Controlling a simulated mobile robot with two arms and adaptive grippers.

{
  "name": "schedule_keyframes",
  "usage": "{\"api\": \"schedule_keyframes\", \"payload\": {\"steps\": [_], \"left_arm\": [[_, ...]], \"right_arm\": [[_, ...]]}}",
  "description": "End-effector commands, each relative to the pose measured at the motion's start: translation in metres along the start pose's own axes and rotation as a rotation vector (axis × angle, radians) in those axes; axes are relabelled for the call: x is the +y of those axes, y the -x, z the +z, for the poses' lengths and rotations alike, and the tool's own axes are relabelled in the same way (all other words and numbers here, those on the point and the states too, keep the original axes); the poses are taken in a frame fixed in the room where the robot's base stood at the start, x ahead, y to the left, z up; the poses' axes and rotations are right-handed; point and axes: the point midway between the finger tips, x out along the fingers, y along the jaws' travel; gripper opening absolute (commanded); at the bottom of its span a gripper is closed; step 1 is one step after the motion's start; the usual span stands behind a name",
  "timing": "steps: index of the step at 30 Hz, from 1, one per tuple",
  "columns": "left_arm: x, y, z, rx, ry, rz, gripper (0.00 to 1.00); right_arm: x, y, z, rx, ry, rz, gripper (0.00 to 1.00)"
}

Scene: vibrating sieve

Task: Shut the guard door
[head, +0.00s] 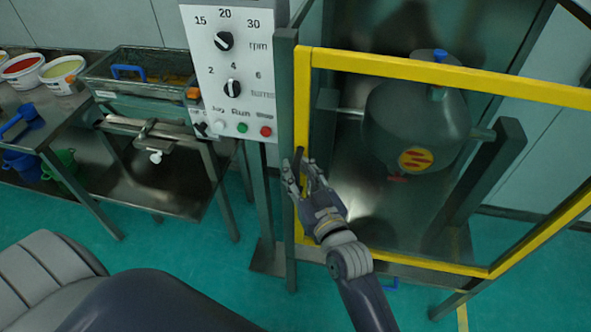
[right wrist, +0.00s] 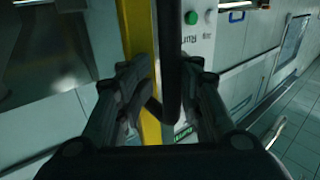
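The guard door is a yellow frame (head: 430,72) with a see-through panel, in front of the machine bay. Its left upright stands close beside the dark post under the control panel; I cannot tell whether it is fully against it. A dark bar handle (right wrist: 168,55) is on that upright (right wrist: 141,45). My right gripper (head: 302,172) is at the handle; it also shows in the right wrist view (right wrist: 168,85). Its fingers are on either side of the handle and look apart, with no clear grip. My left gripper is not in view.
Behind the door is a grey drum (head: 415,125) on a shaft. The control panel (head: 238,70) with knobs and buttons is left of the door. A steel bench (head: 150,185) and buckets (head: 62,72) stand farther left. Green floor (head: 215,260) is open in front.

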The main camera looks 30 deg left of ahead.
Motion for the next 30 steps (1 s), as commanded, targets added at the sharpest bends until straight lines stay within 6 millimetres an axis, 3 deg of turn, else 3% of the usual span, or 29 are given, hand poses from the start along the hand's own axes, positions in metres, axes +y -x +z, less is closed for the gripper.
{"api": "schedule_keyframes", "payload": {"steps": [16, 20, 30], "left_arm": [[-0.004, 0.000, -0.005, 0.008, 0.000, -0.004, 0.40], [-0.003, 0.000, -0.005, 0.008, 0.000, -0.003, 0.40], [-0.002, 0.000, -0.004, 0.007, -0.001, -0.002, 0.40]], "right_arm": [[-0.002, 0.007, -0.002, 0.006, -0.005, -0.002, 0.34], [-0.002, 0.025, -0.002, 0.004, -0.004, -0.002, 0.34], [-0.001, 0.094, 0.000, 0.002, -0.003, -0.001, 0.34]]}}
